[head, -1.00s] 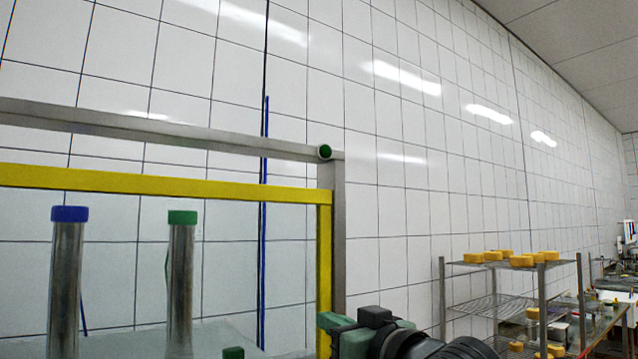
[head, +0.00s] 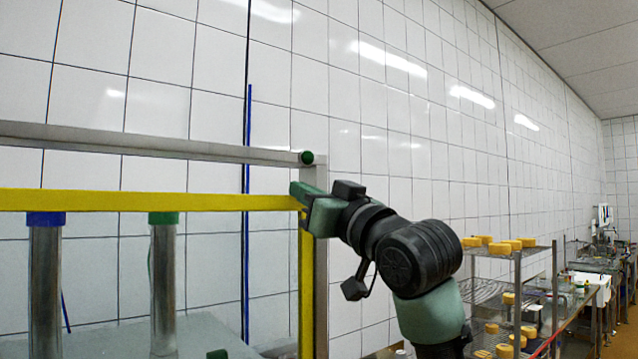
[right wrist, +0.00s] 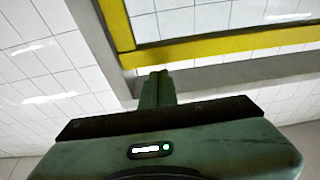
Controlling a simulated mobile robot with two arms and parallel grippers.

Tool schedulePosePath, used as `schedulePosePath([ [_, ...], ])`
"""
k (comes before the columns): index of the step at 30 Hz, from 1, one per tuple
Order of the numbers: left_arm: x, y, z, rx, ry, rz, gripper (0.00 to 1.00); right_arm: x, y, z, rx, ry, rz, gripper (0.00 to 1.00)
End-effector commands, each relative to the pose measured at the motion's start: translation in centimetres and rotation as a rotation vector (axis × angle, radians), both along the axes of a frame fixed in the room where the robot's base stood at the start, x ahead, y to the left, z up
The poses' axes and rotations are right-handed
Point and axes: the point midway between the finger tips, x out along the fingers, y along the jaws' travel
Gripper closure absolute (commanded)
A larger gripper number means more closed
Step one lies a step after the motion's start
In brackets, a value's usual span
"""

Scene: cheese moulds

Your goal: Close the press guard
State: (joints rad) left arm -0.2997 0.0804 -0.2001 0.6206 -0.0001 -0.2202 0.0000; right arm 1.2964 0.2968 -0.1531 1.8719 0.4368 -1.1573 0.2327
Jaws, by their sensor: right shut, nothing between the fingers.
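The press guard (head: 220,202) is a yellow frame in the head view, with its top bar running from the left edge to an upright at the right. It stands raised, its top bar just below the grey top rail of the press (head: 200,147). My right gripper (head: 298,191) is at the guard's top right corner, shut and empty. In the right wrist view the closed fingers (right wrist: 158,80) point at the yellow bar (right wrist: 215,45), close to its corner; I cannot tell whether they touch it. The guard's lower edge is out of view. My left gripper is not in view.
Behind the guard stand two metal cylinders, one with a blue cap (head: 45,219) and one with a green cap (head: 163,218). At right are a wire rack (head: 518,285) with yellow cheeses and a long bench (head: 583,305).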

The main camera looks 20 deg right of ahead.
Motion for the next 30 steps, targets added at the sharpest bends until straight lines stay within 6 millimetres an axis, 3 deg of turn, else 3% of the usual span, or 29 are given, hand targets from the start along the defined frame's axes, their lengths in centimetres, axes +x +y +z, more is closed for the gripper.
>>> schedulePosePath([
  [5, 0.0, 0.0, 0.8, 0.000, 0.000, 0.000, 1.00, 1.0, 0.3, 0.4, 0.001, 0.001, 0.000, 1.00],
  [19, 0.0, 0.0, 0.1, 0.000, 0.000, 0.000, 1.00, 1.1, 0.3, -0.5, 0.000, 0.001, 0.000, 1.00],
  [26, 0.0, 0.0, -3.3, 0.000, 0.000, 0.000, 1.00, 1.2, 0.4, -5.1, -0.002, 0.007, 0.000, 1.00],
  [30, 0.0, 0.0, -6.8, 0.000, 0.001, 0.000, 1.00, 1.3, 0.4, -9.8, -0.004, 0.010, 0.000, 1.00],
])
